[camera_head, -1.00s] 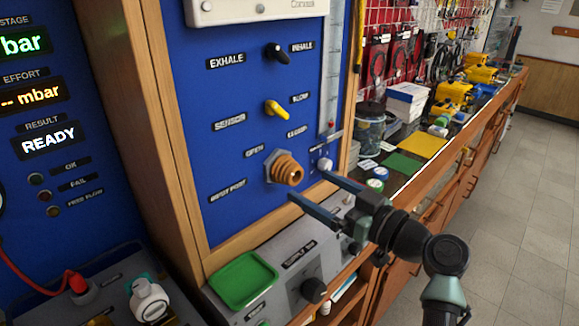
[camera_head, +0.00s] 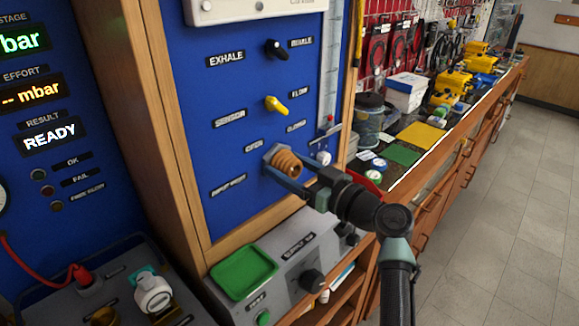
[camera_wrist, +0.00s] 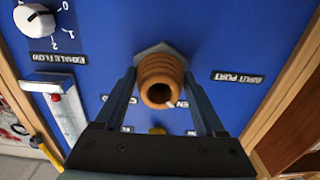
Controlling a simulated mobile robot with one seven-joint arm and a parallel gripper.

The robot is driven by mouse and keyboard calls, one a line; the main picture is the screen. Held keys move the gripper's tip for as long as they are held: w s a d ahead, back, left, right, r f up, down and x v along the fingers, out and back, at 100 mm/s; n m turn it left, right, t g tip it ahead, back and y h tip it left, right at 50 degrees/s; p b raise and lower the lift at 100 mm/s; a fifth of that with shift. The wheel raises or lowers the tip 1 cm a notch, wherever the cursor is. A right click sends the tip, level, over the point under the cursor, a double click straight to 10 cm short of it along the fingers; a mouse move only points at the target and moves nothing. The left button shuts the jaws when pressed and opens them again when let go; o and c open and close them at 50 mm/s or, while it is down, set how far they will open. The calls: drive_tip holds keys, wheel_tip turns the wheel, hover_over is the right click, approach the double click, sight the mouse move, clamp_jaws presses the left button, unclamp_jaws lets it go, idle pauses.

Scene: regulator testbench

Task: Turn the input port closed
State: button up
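The input port (camera_head: 286,163) is a ribbed orange-brown fitting with a grey hex base on the blue panel. The wrist view shows it (camera_wrist: 160,82) end-on, beside the INPUT PORT label (camera_wrist: 237,77). OPEN (camera_head: 254,146) and CLOSED (camera_head: 296,126) labels sit above it in the head view; in the wrist view fingers and port partly hide them. My gripper (camera_wrist: 160,90) is open, with one finger on each side of the port. The fingertips reach close to its hex base. I cannot tell whether they touch it.
A yellow knob (camera_head: 276,105) and a black knob (camera_head: 276,49) are higher on the panel. Below stands a grey box with a green tray (camera_head: 243,271) and a black knob (camera_head: 312,282). A wooden post (camera_head: 165,120) borders the panel's left side.

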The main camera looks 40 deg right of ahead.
drive_tip(key=c, duration=0.7)
drive_tip(key=shift+c, duration=0.2)
drive_tip(key=m+b, duration=0.1)
drive_tip(key=m, duration=0.3)
drive_tip(key=shift+f+b, duration=0.1)
drive_tip(key=shift+b, duration=0.2)
drive_tip(key=m, duration=0.4)
drive_tip(key=m+p, duration=0.1)
drive_tip(key=m, duration=0.4)
drive_tip(key=shift+p, duration=0.35)
drive_tip(key=m+p, duration=0.2)
drive_tip(key=m, duration=0.2)
drive_tip(key=shift+m, duration=0.4)
drive_tip(key=o, duration=1.3)
